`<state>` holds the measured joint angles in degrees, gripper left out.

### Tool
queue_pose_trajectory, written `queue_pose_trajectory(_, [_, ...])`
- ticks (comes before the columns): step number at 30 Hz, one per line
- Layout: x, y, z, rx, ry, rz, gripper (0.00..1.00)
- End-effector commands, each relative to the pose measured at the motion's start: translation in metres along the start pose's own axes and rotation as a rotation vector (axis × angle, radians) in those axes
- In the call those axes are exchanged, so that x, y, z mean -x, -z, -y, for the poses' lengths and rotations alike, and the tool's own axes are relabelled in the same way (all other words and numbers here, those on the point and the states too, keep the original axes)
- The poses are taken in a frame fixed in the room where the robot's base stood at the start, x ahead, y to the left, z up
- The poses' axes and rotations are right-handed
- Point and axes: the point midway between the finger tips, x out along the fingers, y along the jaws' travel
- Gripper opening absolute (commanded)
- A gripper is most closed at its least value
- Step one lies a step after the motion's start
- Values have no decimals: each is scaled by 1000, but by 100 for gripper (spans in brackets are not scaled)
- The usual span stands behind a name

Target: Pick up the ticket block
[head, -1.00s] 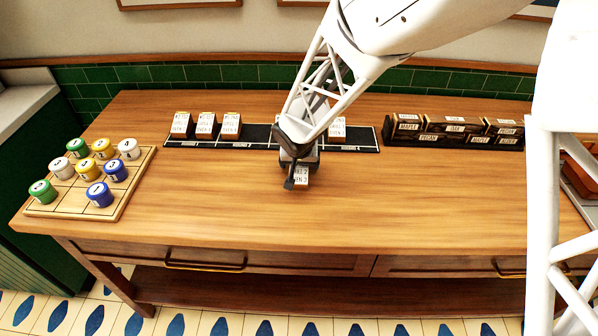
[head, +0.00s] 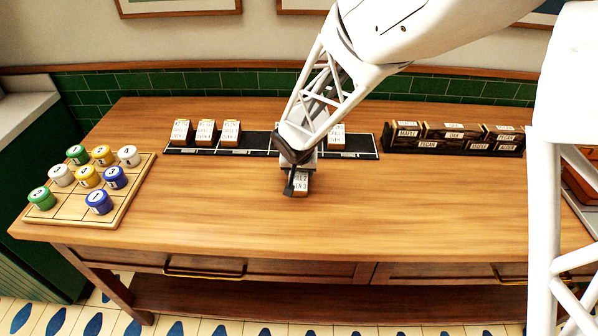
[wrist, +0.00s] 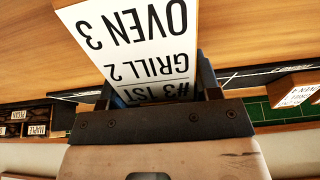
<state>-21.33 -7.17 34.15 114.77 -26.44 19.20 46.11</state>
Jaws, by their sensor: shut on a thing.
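The ticket block (head: 300,186) is a small wooden block with a white printed face, in front of the black strip on the counter. In the wrist view the ticket block (wrist: 135,45) fills the top middle, its face reading "#3 1ST", "GRILL 2", "OVEN 3". My gripper (head: 296,180) is shut on it, with a dark finger on either side in the wrist view (wrist: 160,85). I cannot tell whether the block touches the counter or is just above it.
Several other ticket blocks (head: 206,131) stand on the black strip (head: 260,140). A wooden board (head: 127,205) with numbered coloured pots is at left. Dark labelled boxes (head: 455,138) stand at back right. The front of the counter (head: 400,210) is clear.

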Motion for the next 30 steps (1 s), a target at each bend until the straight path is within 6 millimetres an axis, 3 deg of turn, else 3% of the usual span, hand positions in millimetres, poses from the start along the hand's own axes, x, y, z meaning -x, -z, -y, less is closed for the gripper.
queue_pose_trajectory(11, [34, 14, 0, 0, 1, -3, 31])
queue_pose_trajectory(30, [72, -63, -30, 0, 0, -1, 31])
